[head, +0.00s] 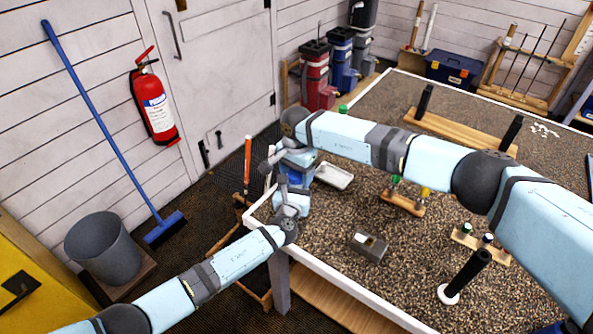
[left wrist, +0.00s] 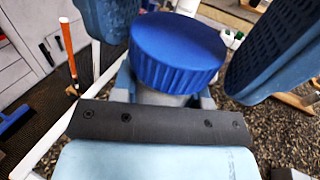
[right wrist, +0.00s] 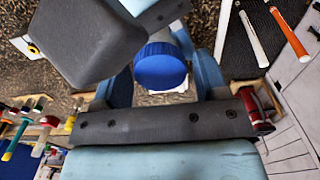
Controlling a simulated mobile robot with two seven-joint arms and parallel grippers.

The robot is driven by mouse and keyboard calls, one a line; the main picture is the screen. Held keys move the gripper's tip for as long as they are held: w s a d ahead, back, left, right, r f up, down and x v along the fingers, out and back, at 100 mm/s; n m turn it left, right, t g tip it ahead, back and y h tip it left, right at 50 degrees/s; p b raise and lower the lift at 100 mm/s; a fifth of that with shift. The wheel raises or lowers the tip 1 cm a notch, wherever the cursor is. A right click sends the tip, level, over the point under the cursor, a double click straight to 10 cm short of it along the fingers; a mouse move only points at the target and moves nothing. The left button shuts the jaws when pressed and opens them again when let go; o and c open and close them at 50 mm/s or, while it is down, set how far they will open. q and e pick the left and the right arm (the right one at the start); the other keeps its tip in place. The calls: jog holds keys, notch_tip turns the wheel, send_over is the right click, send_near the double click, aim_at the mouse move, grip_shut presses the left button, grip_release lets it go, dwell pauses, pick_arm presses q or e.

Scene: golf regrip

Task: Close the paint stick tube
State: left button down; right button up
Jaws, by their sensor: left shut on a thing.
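The blue ribbed cap (left wrist: 175,50) sits at the end of the grey tube (left wrist: 165,100) in the left wrist view. I cannot tell how tightly it is seated. My left gripper (head: 285,188) is shut on the tube below the cap. My right gripper (head: 297,170) faces it from above, beside the table's left edge. Its textured fingers stand on either side of the cap, looking open with small gaps. The cap also shows between the right fingers in the right wrist view (right wrist: 160,66). In the head view the grippers hide the tube and cap.
The gravel-topped table (head: 330,225) has a white rim. A white tray (head: 333,176) lies close to my grippers. A small grey box (head: 369,247) and wooden stands (head: 403,203) are further right. A grey bin (head: 104,250) and blue broom (head: 110,130) stand on the floor at left.

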jog(key=c, duration=0.8)
jog(key=m, duration=0.6)
jog(key=shift+m, duration=0.3)
jog(key=o, duration=1)
jog(key=shift+o, duration=0.2)
jog(key=shift+r, duration=2.25)
jog(key=shift+r+m, duration=1.2)
jog(key=shift+r, duration=0.65)
jog(key=shift+c, duration=0.3)
